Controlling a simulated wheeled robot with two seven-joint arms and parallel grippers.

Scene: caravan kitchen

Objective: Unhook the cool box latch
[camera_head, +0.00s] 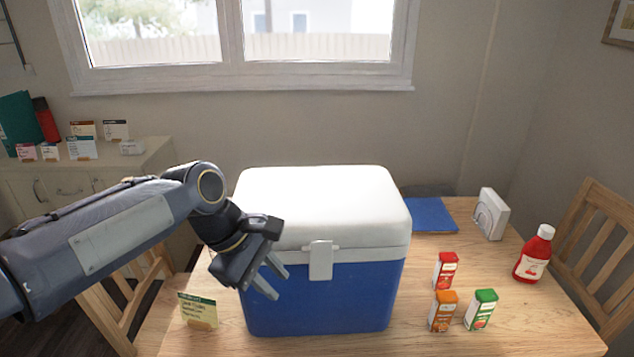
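The cool box (325,295) stands on the wooden table, with a blue body and a white lid (325,200) that is closed. Its pale grey latch (321,260) hangs flat over the front seam, near the middle of the front face. My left gripper (272,283) is in front of the box's left front part, to the left of the latch and a little below its top. Its two fingers are spread apart with nothing between them. I cannot tell whether it touches the box. My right gripper is not in view.
On the table (540,325), a red carton (446,270), an orange carton (442,311), a green carton (480,309) and a red bottle (533,255) stand right of the box. A small packet (198,311) stands at front left. Wooden chairs flank the table.

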